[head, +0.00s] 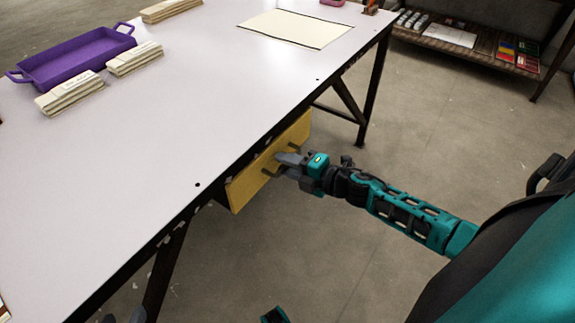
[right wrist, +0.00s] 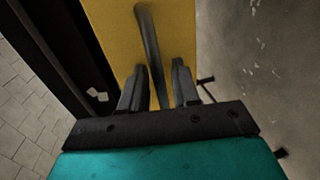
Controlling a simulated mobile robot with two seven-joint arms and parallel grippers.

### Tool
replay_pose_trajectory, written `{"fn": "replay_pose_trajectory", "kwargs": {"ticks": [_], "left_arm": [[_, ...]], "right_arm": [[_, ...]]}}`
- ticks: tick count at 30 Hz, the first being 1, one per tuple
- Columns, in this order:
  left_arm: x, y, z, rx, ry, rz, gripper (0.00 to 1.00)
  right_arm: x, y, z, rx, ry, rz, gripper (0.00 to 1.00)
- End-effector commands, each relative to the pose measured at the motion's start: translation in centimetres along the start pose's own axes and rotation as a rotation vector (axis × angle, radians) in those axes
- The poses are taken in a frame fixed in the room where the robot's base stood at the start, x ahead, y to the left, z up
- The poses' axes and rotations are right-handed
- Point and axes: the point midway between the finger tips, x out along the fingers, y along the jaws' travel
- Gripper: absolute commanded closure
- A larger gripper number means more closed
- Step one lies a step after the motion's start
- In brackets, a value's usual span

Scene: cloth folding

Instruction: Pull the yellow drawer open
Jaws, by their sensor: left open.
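The yellow drawer front (head: 243,187) hangs under the long edge of the white table. It also fills the upper middle of the right wrist view (right wrist: 180,25). Its dark bar handle (right wrist: 147,35) stands out from the front; my right gripper covers part of it in the head view. My right gripper (head: 284,164) is at the handle, with the bar running between its two fingers. Whether both fingers touch the bar is unclear. My left gripper (head: 124,318) shows only in part at the bottom edge of the head view, open and away from the drawer.
On the white table (head: 200,110) are a purple tray (head: 80,58), several stacks of pale slats (head: 134,58) and a pale flat sheet (head: 296,29). Dark table legs (head: 375,85) stand beyond the drawer. A shelf (head: 470,45) is at the back right. The floor before the drawer is clear.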

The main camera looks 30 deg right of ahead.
Motion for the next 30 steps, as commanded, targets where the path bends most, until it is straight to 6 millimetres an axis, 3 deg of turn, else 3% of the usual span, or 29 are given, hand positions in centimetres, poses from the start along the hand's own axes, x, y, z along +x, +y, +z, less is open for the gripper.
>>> {"fn": "replay_pose_trajectory", "kwargs": {"ticks": [8,18,30], "left_arm": [[-0.04,0.12,-0.3,-0.002,0.007,0.001,0.53],[-0.01,0.07,-0.23,-0.002,0.006,0.001,0.53],[0.09,-0.04,0.1,0.0,-0.001,-0.001,0.53]], "right_arm": [[0.12,0.02,-0.02,0.001,0.0,0.0,0.69],[0.09,0.01,-0.02,0.001,0.0,0.0,1.0],[0.08,-0.01,-0.02,0.001,0.0,0.0,1.0]]}}
